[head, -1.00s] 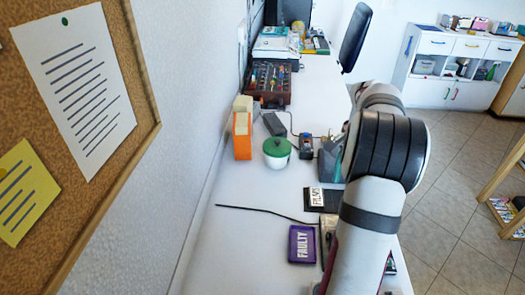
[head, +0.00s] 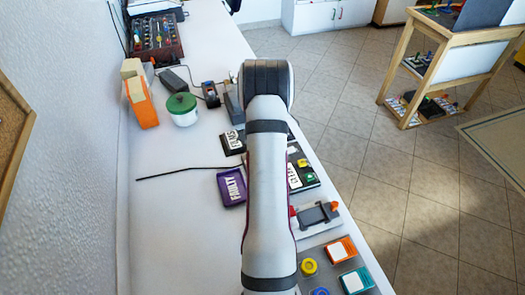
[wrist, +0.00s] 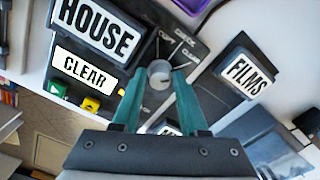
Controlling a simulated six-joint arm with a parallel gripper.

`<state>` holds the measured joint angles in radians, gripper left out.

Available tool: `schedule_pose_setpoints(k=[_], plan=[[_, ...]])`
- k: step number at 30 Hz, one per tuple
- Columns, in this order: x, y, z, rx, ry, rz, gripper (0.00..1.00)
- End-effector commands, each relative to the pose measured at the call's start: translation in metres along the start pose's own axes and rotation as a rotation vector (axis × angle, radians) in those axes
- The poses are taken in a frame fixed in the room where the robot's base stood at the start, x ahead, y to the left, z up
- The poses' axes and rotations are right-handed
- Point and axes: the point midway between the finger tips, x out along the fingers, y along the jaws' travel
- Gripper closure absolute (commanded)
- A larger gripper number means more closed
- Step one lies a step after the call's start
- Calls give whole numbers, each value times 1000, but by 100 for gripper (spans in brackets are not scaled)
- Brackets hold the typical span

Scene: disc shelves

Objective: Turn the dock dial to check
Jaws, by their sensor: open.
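The dock dial (wrist: 160,72) is a small grey round knob on a dark panel in the wrist view. In the head view my arm hides the dial and gripper. Beside the dial are a HOUSE plate (wrist: 96,27) and a CLEAR label (wrist: 84,68), which also shows in the head view (head: 294,176).
A FILMS plate (wrist: 248,77) lies right of the dial. Green (wrist: 58,89) and yellow (wrist: 90,104) buttons sit at lower left. In the head view, a purple FAULTY tray (head: 231,187), a black cable (head: 175,173) and a green-lidded pot (head: 182,109) are on the white bench.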

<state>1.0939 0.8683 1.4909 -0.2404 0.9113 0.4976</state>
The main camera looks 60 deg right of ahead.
Motion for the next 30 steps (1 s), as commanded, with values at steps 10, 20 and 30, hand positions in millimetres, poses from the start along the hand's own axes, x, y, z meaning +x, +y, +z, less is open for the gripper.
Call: schedule_pose_setpoints(k=[10,20,30], plan=[[0,0,0,0,0,0,90],[-1,0,0,-6,0,0,100],[-1,0,0,-152,0,0,100]])
